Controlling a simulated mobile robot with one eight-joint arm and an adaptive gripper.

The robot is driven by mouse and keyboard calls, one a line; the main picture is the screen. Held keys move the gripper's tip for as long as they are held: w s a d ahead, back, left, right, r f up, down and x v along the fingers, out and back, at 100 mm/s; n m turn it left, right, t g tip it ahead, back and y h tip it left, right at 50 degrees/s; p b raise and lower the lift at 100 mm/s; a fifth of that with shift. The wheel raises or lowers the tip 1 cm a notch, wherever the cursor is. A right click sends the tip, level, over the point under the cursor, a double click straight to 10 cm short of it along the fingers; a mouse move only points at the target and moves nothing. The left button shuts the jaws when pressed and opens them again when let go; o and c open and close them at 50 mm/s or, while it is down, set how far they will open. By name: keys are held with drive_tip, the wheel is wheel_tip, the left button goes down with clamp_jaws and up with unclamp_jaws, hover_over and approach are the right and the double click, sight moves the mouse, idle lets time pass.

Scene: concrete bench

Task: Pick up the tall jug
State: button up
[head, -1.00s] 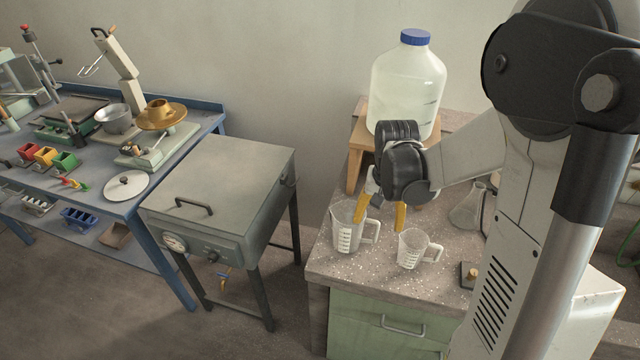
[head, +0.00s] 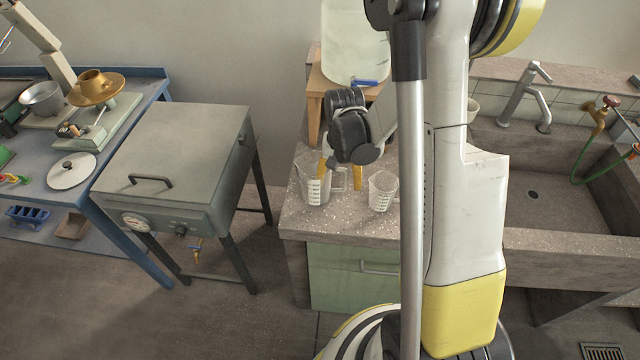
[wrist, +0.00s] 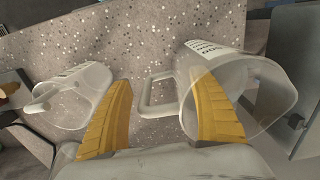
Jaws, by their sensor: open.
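The tall jug (head: 313,188), clear with printed marks, stands on the speckled counter. In the wrist view the tall jug (wrist: 262,92) is at the right, its handle (wrist: 158,92) pointing into the space between my fingers. My gripper (head: 340,172) is open, its yellow fingers down at the jug; they also show in the wrist view (wrist: 157,82). One finger overlaps the jug's body, the other is beyond the handle; I cannot tell whether either touches. The shorter jug (head: 382,192) stands to the right, and at the left in the wrist view (wrist: 75,95).
A large water bottle (head: 352,45) on a wooden stand (head: 314,88) is behind my gripper. The sink (head: 560,190) is at the right. A grey lidded box (head: 170,140) on legs stands left, past a floor gap. The counter's front edge (head: 330,238) is close to the jugs.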

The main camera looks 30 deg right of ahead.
wheel_tip(320, 180, down, 3)
drive_tip(key=shift+w+f+b, duration=0.1)
drive_tip(key=shift+f+b, duration=0.05)
drive_tip(key=shift+b, duration=0.3)
drive_tip(key=shift+c, duration=0.2)
clamp_jaws()
